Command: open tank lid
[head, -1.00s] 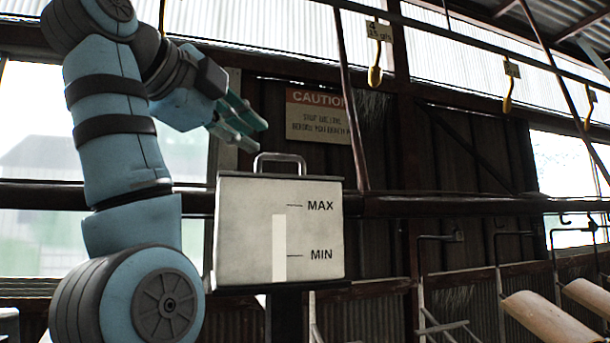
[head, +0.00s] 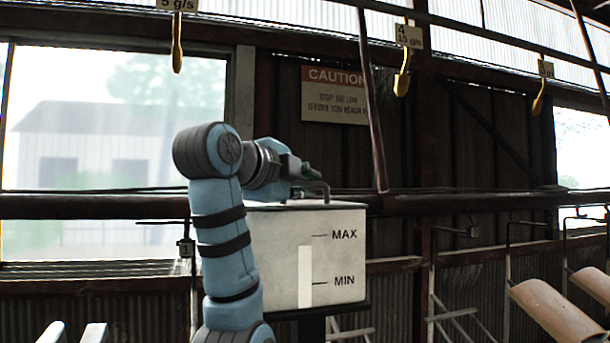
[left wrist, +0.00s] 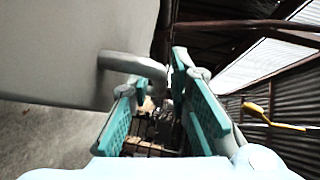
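The white tank (head: 335,255) with MAX and MIN marks and a pale level strip stands at the middle of the head view. Its flat top looks closed, and a grey bar handle (head: 325,190) rises from it. My left gripper (head: 302,172) is at the handle, partly hidden behind its own wrist. In the left wrist view, the handle (left wrist: 135,66) sticks out from the pale tank surface (left wrist: 70,45) and reaches between the teal fingers (left wrist: 160,85). The fingers are apart; contact with the handle cannot be told. My right gripper is not in view.
A dark horizontal beam (head: 440,204) runs behind the tank. A caution sign (head: 335,95) hangs on the wall. Yellow hooks (head: 402,75) hang from the overhead rail. Brown curved pieces (head: 555,312) are at the lower right. The space right of the tank's front looks clear.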

